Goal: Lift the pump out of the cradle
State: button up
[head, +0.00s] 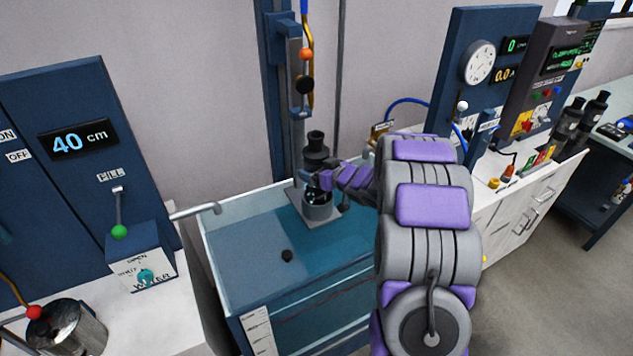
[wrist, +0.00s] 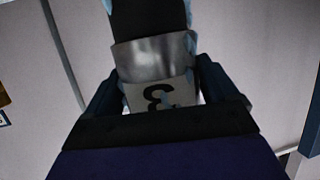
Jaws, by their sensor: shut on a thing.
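The pump (head: 316,147) is a dark, stepped cylinder standing upright at the back right of the water tank. My gripper (head: 322,180) reaches in from the right and is shut around the pump's body just above the cradle. In the wrist view, the pump (wrist: 152,52) shows a metal band and a pale label with an upside-down 3 between the two dark fingers. The pump's lower end is hidden there.
The tank (head: 228,300) has raised walls around the cradle. A vertical rail (head: 297,120) with an orange knob (head: 305,54) stands close behind the pump. A tap (head: 205,211) reaches over the tank's left edge. Gauge panels (head: 480,65) stand to the right.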

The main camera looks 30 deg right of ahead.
jog(key=shift+d, duration=0.45)
jog(key=shift+c, duration=1.4)
jog(key=shift+a+f, duration=0.1)
jog(key=shift+a, duration=0.2)
jog(key=c, duration=0.4)
jog(key=shift+c, duration=0.7)
jog(key=shift+r, duration=0.2)
